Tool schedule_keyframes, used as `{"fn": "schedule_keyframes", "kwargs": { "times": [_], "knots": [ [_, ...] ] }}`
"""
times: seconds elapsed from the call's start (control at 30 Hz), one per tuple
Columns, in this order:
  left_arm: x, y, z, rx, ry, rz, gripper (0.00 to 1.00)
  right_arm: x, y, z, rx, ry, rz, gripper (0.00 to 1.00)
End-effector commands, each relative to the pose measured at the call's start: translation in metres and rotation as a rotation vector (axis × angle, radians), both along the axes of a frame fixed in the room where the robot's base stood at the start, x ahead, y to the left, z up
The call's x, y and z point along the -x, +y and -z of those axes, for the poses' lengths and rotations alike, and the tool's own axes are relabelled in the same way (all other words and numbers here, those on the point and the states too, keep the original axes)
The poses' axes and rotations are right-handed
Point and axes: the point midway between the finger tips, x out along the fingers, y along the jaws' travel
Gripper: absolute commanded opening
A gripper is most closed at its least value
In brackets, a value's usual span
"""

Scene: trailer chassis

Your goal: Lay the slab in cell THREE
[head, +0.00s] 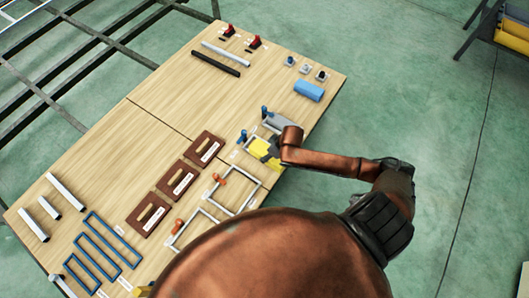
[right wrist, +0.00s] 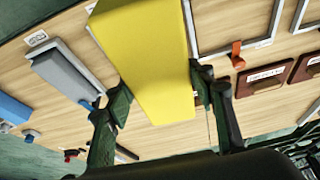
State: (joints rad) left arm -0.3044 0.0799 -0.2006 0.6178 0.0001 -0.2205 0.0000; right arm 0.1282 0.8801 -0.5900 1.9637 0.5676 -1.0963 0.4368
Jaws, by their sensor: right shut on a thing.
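The yellow slab (head: 260,147) is in my right gripper (head: 273,149), over the right side of the wooden deck. In the right wrist view the slab (right wrist: 150,55) lies between the two dark fingers of the gripper (right wrist: 163,108). White-framed open cells (head: 240,190) run along the near right edge, with orange clamps beside them. A grey slab (head: 276,121) lies in a frame just beyond the yellow one and also shows in the right wrist view (right wrist: 63,73). The cell labels are too small to read. My left gripper is not in view.
Brown panels with handles (head: 205,149) lie left of the cells. Blue frames (head: 104,238) and pale bars (head: 67,191) lie at the near left. A blue block (head: 308,91) sits near the far right edge, with blue levers (head: 241,137) nearby. The deck's middle is clear.

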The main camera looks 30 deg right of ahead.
Motion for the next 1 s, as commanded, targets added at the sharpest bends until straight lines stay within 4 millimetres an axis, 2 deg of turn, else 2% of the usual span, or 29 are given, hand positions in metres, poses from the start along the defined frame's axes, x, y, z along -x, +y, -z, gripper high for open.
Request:
{"fn": "schedule_keyframes", "kwargs": {
  "times": [0.03, 0.1, 0.27, 0.37, 0.7, 0.83, 1.0],
  "knots": [
    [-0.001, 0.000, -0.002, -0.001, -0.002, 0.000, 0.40, 0.009, -0.012, 0.013, 0.000, 0.004, -0.013, 0.25],
    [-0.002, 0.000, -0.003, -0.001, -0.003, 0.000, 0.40, 0.016, -0.021, 0.026, -0.001, 0.002, -0.036, 0.25],
    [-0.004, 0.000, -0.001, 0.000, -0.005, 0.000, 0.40, 0.019, -0.031, 0.041, -0.003, -0.004, -0.064, 0.25],
    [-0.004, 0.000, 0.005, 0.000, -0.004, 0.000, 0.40, 0.004, -0.034, 0.050, -0.002, -0.005, -0.067, 0.25],
    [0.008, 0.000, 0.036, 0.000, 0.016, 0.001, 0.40, -0.072, -0.043, 0.091, -0.004, -0.001, -0.065, 0.25],
    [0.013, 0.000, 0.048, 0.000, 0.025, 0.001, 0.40, -0.090, -0.046, 0.115, -0.004, 0.000, -0.064, 0.25],
    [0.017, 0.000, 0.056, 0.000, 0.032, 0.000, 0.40, -0.104, -0.047, 0.130, -0.004, -0.002, -0.066, 0.25]
  ]
}}
